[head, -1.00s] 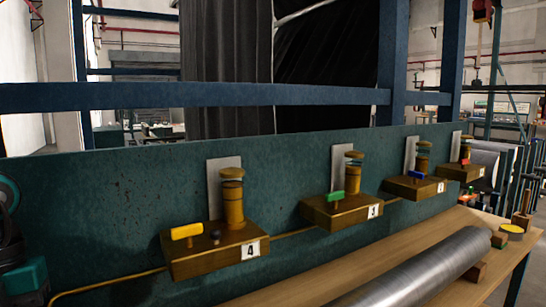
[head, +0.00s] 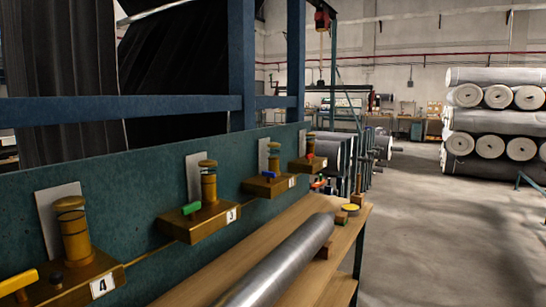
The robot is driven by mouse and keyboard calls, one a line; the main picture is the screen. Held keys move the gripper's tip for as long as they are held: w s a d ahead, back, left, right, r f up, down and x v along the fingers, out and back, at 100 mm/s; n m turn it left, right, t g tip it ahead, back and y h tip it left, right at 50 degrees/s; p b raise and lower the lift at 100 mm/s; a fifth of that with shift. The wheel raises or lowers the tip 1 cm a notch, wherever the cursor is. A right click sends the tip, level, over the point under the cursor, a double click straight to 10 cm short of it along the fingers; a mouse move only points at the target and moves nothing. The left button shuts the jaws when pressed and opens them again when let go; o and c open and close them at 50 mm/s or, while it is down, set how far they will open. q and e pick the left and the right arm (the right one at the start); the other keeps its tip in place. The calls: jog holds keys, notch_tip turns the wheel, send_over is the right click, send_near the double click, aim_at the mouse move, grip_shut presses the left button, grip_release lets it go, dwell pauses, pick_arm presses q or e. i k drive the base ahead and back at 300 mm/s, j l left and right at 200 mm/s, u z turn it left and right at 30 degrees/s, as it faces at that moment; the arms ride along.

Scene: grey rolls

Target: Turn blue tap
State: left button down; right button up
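The blue tap (head: 269,175) is a small blue lever on top of a brass block (head: 269,187), the third one along the teal panel in the head view. A brass cylinder (head: 274,163) stands on the same block behind the lever. Nearer me, a green tap (head: 192,208) sits on the block numbered 3, and a yellow tap (head: 18,281) on the block numbered 4. A red tap (head: 310,156) is on the farthest block. Neither of my grippers shows in the view.
A wooden bench (head: 225,248) runs below the panel (head: 150,170) and bears a long metal roll (head: 283,262). Small wooden blocks and a yellow disc (head: 350,208) lie at its far end. Stacked grey rolls (head: 495,115) stand at the back right. The floor (head: 425,240) right of the bench is open.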

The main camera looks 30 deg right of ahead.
aim_at(268, 175)
jog(key=k+l, duration=0.1)
jog(key=l, duration=0.4)
jog(key=k+l, duration=0.1)
jog(key=l, duration=0.85)
jog(key=k, duration=0.05)
